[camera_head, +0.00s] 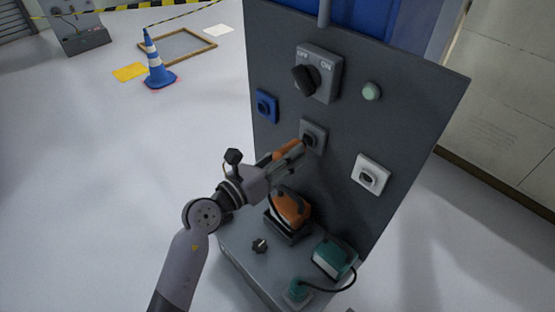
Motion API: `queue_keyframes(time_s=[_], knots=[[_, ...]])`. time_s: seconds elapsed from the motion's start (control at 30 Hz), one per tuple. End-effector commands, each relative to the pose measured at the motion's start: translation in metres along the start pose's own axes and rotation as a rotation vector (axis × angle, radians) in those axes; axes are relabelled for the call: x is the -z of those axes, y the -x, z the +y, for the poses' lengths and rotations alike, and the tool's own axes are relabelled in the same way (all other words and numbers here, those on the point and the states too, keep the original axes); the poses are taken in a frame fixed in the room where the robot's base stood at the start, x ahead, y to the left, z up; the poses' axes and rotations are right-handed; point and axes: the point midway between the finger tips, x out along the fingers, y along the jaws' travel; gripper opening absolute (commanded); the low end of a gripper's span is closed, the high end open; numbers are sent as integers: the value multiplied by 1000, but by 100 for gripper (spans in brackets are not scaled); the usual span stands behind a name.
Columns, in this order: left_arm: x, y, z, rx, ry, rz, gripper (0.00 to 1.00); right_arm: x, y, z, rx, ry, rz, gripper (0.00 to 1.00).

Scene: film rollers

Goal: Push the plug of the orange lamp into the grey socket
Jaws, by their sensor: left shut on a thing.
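The grey socket (318,129) is on the upright dark panel, between a blue and a white socket. My left gripper (292,153) is shut on the orange plug (286,148), and its fingers hide part of it. The plug's front end is at the grey socket and overlaps it in the picture; I cannot tell how far in it is, if at all. The orange lamp (291,207) sits on the ledge below, under my left gripper. Its cord is not clearly visible. My right gripper is not in view.
The panel (408,120) also bears a blue socket (265,104), a white socket (371,173), an OFF/ON switch (322,75) and a pale round light (371,91). A teal lamp (334,259), teal plug (297,290) and small dark knob (260,245) are on the ledge (245,267).

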Motion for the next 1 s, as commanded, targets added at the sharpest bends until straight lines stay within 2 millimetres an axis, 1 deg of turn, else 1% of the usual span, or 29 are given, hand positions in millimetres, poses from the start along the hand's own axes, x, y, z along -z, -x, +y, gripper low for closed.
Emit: queue_keyframes(time_s=[0.1,0.3,0.57,1.0], knots=[[-2,-8,-1,1,0,-2,0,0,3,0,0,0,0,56],[-1,-14,-1,1,0,-1,0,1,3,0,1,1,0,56],[-1,-15,-1,1,-1,-2,0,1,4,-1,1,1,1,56],[-3,-15,-1,-13,0,1,0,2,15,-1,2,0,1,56]])
